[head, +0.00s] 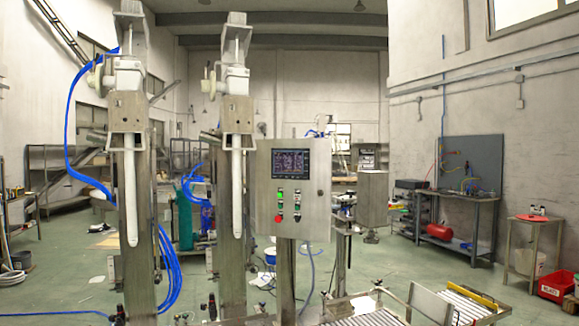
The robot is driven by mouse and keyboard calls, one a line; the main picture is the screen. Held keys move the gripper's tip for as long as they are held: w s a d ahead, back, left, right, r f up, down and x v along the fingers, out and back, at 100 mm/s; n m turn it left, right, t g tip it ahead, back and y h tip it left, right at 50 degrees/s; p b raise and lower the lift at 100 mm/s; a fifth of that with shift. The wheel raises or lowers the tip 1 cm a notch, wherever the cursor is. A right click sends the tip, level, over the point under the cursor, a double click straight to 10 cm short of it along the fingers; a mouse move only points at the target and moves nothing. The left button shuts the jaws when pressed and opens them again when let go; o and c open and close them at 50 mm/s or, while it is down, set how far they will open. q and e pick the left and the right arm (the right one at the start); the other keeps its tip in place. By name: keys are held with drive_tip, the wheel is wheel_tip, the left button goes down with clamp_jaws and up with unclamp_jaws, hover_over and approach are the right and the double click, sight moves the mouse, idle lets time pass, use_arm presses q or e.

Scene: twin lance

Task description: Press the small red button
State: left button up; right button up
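A grey metal control box (264,205) stands on a post (286,275) right of the middle. Its front carries a dark screen (291,164) at the top and a cluster of small controls below. The clearest red control is a round red button (279,219) at the lower left of the cluster. A green control (280,196) is above it. Small controls (297,205) sit in a column to the right, too small to tell their shapes or all their colours. Neither of my grippers is in view, and nothing touches the panel.
Two upright machine columns with long white lances (130,190) (237,195) and blue hoses (72,140) stand left of the box. Roller conveyors (465,302) are at the lower right. A workbench (458,208) and a red-topped table (535,219) stand farther right. Green floor between is open.

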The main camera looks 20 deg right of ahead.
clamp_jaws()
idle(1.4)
